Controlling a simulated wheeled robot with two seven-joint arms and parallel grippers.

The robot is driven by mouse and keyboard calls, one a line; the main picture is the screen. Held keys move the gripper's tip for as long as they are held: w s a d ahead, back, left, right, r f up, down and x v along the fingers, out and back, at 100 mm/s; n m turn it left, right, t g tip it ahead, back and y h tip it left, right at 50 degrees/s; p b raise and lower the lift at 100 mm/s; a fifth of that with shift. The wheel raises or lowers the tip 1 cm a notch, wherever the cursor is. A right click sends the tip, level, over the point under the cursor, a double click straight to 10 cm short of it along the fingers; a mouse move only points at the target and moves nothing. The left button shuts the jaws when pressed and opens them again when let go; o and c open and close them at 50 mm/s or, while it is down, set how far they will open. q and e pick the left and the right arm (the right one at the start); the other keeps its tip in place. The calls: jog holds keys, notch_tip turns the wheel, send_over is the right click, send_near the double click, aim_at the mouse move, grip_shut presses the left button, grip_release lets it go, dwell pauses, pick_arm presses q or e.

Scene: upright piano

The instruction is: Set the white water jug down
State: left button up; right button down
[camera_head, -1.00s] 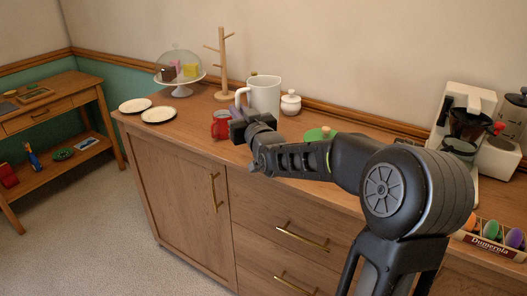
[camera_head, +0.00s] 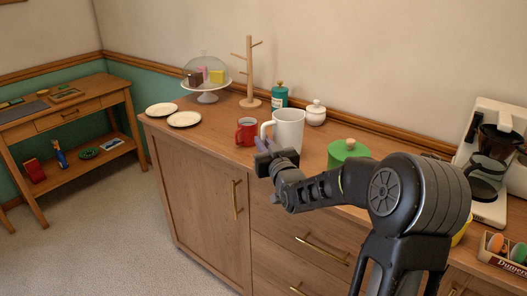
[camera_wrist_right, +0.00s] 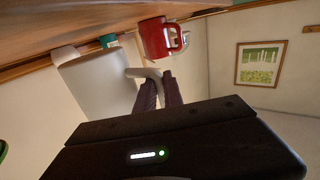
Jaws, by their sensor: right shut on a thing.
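The white water jug (camera_head: 289,130) is upright at the counter's front part, right of the red mug. It also shows large in the right wrist view (camera_wrist_right: 95,85). My right gripper (camera_head: 263,146) is shut on its handle (camera_head: 266,131), with the two dark fingers (camera_wrist_right: 160,92) around the handle in the wrist view. The arm hides part of the jug's base, and I cannot tell whether it touches the counter (camera_head: 215,127). My left gripper is not in view.
The red mug (camera_head: 246,131) stands close left of the jug. Behind are a teal bottle (camera_head: 280,97), a white lidded jar (camera_head: 316,114) and a wooden mug tree (camera_head: 249,75). A green canister (camera_head: 347,153) is to the right. Plates (camera_head: 184,119) and a domed cake stand (camera_head: 207,86) are left.

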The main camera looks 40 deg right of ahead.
jog(key=shift+f, duration=1.25)
jog(key=shift+f, duration=0.2)
jog(key=c, duration=1.5)
grip_release()
jog(key=shift+o, duration=0.2)
jog(key=shift+r, duration=0.2)
jog(key=shift+s+a+f, duration=0.1)
jog(key=shift+s, duration=0.2)
jog(key=b+v, duration=0.1)
jog(key=v, duration=1)
jog(key=shift+s, duration=0.2)
